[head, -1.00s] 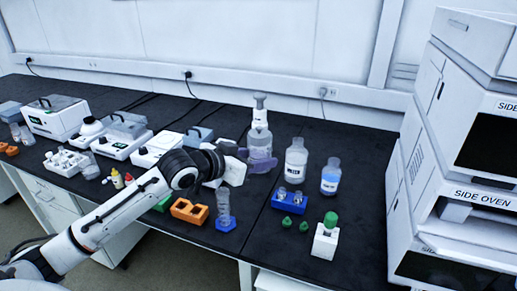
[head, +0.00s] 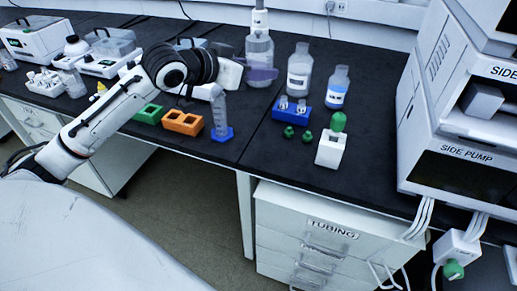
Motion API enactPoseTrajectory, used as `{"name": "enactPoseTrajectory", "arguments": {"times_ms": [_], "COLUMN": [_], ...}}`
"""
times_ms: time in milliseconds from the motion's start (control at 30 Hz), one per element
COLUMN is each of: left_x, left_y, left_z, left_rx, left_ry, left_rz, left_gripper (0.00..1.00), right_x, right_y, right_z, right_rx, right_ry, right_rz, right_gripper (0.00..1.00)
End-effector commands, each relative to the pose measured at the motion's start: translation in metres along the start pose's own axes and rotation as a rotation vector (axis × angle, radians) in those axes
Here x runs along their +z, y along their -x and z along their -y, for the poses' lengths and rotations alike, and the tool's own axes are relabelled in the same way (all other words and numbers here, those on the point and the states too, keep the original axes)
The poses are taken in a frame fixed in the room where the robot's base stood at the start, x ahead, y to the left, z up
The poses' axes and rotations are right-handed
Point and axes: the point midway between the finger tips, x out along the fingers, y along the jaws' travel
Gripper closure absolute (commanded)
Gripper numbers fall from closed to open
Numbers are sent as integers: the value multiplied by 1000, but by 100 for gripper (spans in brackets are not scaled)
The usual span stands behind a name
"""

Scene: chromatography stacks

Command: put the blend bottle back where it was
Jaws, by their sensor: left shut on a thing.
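A clear bottle with a tall white top (head: 259,47) stands upright at the back middle of the bench, and I take it as the blend bottle; no name on it is readable. My left gripper (head: 262,73) is shut on its lower body, its purplish fingers crossing the glass. I cannot tell whether the bottle's base touches the bench. To its right are a capless clear bottle with a white label (head: 299,75) and a smaller bottle of blue liquid (head: 337,90). My right gripper is not in view.
A cylinder on a blue base (head: 221,128) and an orange rack (head: 183,122) are near my arm.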

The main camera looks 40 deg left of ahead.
Motion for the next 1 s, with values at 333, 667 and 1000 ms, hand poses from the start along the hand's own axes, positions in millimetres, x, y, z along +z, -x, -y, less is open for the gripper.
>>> {"name": "enactPoseTrajectory", "arguments": {"times_ms": [333, 667, 1000], "left_x": [49, 114, 143], "left_y": [-18, -46, -58], "left_z": [0, 0, 0], "left_rx": [2, 2, 1], "left_ry": [2, 0, 0], "left_rz": [5, 0, 1], "left_gripper": [83, 83, 83], "right_x": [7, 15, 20], "right_y": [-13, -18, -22], "right_z": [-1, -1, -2], "right_rx": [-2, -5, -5], "right_ry": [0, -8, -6], "right_rz": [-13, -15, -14], "right_gripper": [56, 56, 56]}}
